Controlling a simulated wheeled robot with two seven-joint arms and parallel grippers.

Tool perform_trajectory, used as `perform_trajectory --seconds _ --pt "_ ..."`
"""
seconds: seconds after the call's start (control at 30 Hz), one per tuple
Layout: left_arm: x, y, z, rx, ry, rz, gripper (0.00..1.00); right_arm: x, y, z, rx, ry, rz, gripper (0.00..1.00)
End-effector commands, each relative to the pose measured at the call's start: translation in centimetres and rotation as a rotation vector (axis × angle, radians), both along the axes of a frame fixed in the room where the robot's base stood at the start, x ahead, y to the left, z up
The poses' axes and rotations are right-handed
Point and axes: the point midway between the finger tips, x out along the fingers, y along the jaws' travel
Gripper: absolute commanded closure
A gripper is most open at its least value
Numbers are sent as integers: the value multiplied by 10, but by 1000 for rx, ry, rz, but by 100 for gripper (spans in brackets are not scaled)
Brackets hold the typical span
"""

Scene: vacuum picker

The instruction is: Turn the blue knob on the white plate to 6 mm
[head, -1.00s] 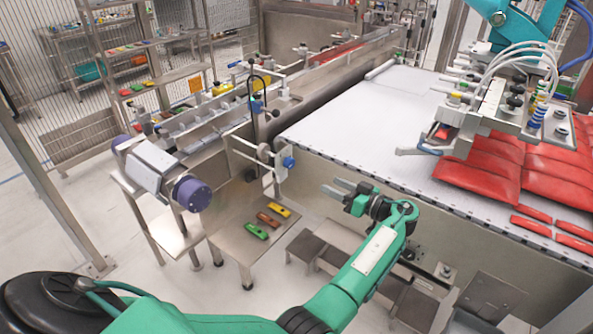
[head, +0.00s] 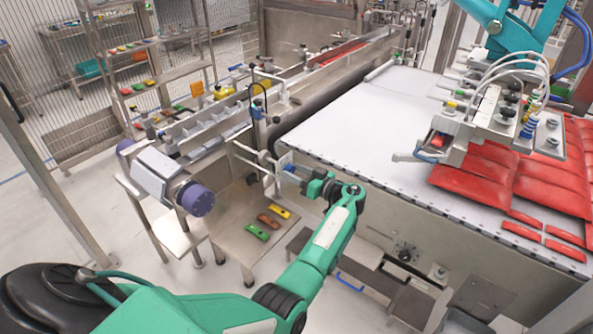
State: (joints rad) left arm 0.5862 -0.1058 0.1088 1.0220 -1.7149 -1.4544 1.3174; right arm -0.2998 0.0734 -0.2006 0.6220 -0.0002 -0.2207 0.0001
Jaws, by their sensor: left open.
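The white plate (head: 282,159) stands upright at the near end of the steel rail assembly, left of the conveyor. The blue knob (head: 290,168) sits on its right-hand face and is partly hidden by my gripper. My left gripper (head: 293,171) is open, with its fingers pointing left at the knob. The fingertips are at the knob, on either side of it as far as I can see; I cannot tell whether they touch it. The scale and the knob's setting are too small to read. My right gripper is not in view.
A steel shelf (head: 236,238) below the plate carries green, brown and yellow blocks. The conveyor (head: 345,130) with red bags (head: 470,183) lies to the right, under a suction head (head: 490,115). A purple-ended roller (head: 197,199) is at left. A thin dark post stands behind the plate.

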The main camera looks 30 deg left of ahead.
Motion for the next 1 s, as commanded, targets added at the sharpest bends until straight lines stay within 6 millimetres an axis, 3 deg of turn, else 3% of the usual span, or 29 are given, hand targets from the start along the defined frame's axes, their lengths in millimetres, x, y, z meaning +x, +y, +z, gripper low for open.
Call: perform_trajectory --seconds 0.23,0.47,0.77,1.0 --pt "0 1 0 0 0 0 49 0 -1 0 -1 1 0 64" --pt "0 1 0 0 0 0 94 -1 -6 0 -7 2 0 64" --pt "0 1 -1 2 28 0 94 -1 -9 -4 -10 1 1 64" --pt "0 1 -2 14 150 0 94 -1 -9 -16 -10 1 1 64"
